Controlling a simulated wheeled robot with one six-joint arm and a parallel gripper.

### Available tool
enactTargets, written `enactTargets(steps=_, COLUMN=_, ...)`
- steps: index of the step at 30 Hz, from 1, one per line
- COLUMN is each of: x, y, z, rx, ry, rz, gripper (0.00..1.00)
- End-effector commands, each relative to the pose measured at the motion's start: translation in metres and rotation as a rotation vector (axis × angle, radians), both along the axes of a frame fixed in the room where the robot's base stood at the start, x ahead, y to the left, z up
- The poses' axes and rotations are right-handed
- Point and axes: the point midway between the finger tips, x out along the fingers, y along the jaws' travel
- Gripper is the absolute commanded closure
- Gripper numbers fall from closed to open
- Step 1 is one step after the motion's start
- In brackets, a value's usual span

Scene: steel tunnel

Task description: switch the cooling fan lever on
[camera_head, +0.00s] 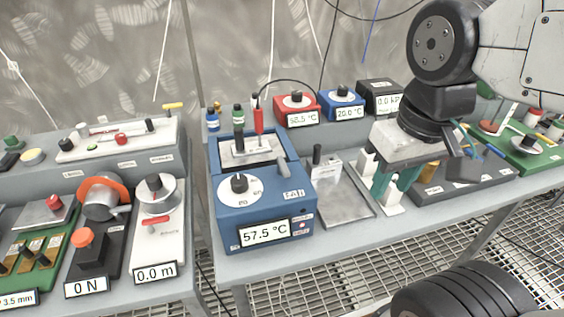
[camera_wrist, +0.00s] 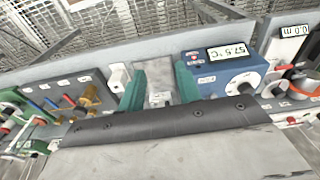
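The blue box (camera_head: 245,211) with a 57.5 °C display stands on the middle bench. The box also shows in the wrist view (camera_wrist: 222,68), right of my fingers; the lever is not clear there. My gripper (camera_head: 389,188) hangs to the right of the box, beyond a metal plate. Its teal fingers (camera_wrist: 158,78) are apart with nothing seen between them but the bench things behind. It does not touch the lever.
A grey metal plate (camera_head: 342,198) with a black-handled block lies between box and gripper. White brackets (camera_head: 393,209) stand by the fingers. Red (camera_head: 297,110) and blue (camera_head: 342,106) small meters stand behind. A red probe with a black cable rises at the box's back.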

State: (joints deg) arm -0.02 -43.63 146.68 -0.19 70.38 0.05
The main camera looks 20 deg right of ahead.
Motion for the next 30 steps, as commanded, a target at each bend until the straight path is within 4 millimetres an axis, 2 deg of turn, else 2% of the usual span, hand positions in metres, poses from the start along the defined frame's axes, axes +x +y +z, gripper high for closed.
enactTargets(steps=1, x=0.000, y=0.002, z=0.000, rx=0.000, ry=0.001, rz=0.010, gripper=0.81)
enactTargets(steps=3, x=0.002, y=0.006, z=-0.004, rx=0.000, ry=0.020, rz=0.035, gripper=1.00)
enactTargets(steps=8, x=0.017, y=0.029, z=-0.010, rx=-0.012, ry=0.096, rz=0.141, gripper=1.00)
enactTargets(steps=14, x=0.057, y=0.067, z=-0.007, rx=-0.077, ry=0.186, rz=0.369, gripper=1.00)
enactTargets(steps=20, x=0.100, y=0.116, z=-0.008, rx=-0.165, ry=0.262, rz=0.668, gripper=1.00)
enactTargets(steps=30, x=0.167, y=0.211, z=-0.015, rx=-0.327, ry=0.370, rz=1.235, gripper=1.00)
